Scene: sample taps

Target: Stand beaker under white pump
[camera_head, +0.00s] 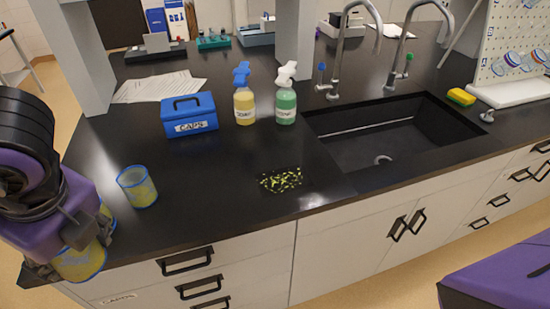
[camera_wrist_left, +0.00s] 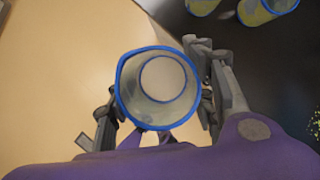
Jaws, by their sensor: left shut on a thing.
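The white pump (camera_head: 286,73) tops a bottle of green liquid (camera_head: 286,106) on the black counter. Next to it on the left is a bottle of yellow liquid (camera_head: 244,106) with a blue pump. My left gripper (camera_head: 72,248) is shut on a clear blue-rimmed beaker (camera_head: 82,266) beyond the counter's front left edge. In the left wrist view the held beaker (camera_wrist_left: 158,88) is seen from above its mouth, between the fingers. A second beaker (camera_head: 137,187) stands on the counter, and another (camera_head: 105,217) is partly hidden behind the gripper. My right gripper is out of view.
A blue box (camera_head: 189,114) stands left of the bottles, with papers (camera_head: 160,86) behind. A yellow-speckled dark patch (camera_head: 281,180) lies in front of the bottles. The sink (camera_head: 390,135) with taps is to the right. Open counter lies between the standing beaker and the patch.

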